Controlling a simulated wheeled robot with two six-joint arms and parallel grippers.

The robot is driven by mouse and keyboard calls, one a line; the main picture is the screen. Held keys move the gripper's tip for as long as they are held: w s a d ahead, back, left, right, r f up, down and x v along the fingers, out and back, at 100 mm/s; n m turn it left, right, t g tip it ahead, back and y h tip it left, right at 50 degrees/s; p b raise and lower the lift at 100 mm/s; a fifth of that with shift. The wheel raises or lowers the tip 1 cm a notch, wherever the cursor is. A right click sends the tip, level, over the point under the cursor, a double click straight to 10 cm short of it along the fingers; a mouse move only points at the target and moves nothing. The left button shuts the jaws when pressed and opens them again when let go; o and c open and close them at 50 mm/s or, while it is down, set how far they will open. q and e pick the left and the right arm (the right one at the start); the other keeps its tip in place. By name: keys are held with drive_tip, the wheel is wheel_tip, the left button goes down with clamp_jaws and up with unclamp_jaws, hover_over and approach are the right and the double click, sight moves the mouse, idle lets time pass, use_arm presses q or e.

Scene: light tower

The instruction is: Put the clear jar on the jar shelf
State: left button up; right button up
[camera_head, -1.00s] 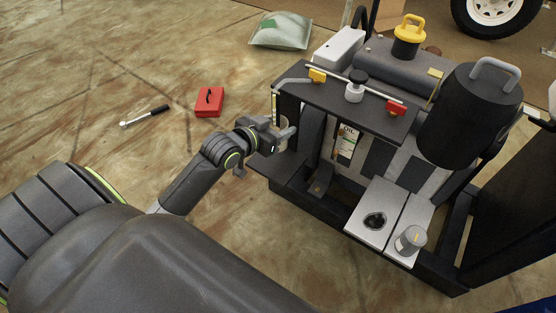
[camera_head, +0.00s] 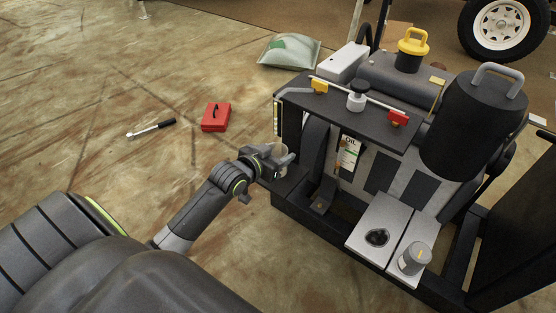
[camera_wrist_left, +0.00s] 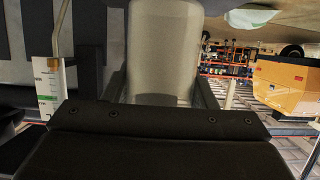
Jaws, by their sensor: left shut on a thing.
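The clear jar (camera_wrist_left: 165,45) is a pale translucent cylinder in the left wrist view, between my left gripper's fingers. My left gripper (camera_head: 283,160) is shut on it at the left side of the black machine. In the head view the jar (camera_head: 281,148) is small and partly hidden by the gripper. A black ledge (camera_head: 291,184) low on the machine's left side, which looks like the jar shelf, lies just below the gripper. I cannot tell whether the jar touches it. My right gripper is not in view.
The machine's black top plate (camera_head: 340,110) overhangs to the right of the gripper, with an upright bearing a light strip (camera_head: 277,118) close by. A grey cup (camera_head: 414,258) stands on a front plate. A red box (camera_head: 216,117) and a ratchet (camera_head: 152,128) lie on open floor.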

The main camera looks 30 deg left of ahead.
use_arm(q)
drive_tip(key=shift+f, duration=0.45)
drive_tip(key=shift+r, duration=0.15)
drive_tip(key=shift+f, duration=0.2)
drive_tip(key=o, duration=1)
drive_tip(key=shift+r, duration=0.1)
